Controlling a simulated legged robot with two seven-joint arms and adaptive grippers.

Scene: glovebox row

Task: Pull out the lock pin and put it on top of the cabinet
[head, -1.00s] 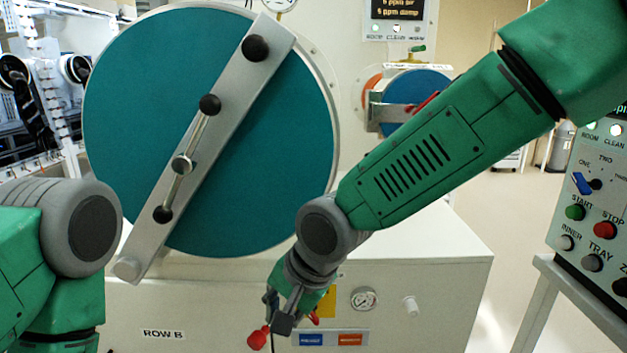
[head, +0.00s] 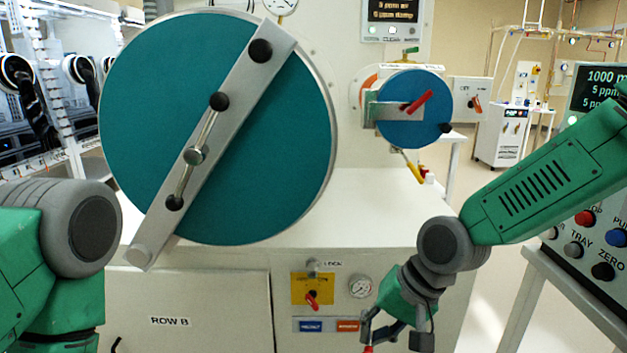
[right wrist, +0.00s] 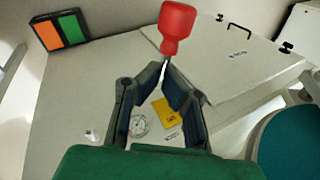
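The lock pin, which I take to be the red-handled piece, shows in the right wrist view (right wrist: 177,28) beyond my fingertips, its thin pale shank between them. My right gripper (right wrist: 165,70) is closed at the tips on that shank. In the head view my right gripper (head: 385,332) is low, in front of the cabinet's right part, with a bit of red (head: 367,349) at the bottom edge. The cabinet (head: 215,285) has a bare, pale top (head: 385,205). My left gripper is out of view; only my left arm shows.
A large teal round door (head: 270,165) with a diagonal bar stands over the cabinet top. A small blue door (head: 405,125) is behind to the right. The front has a yellow panel with a red switch (head: 311,300) and a gauge (head: 361,286). A control box (head: 590,245) stands right.

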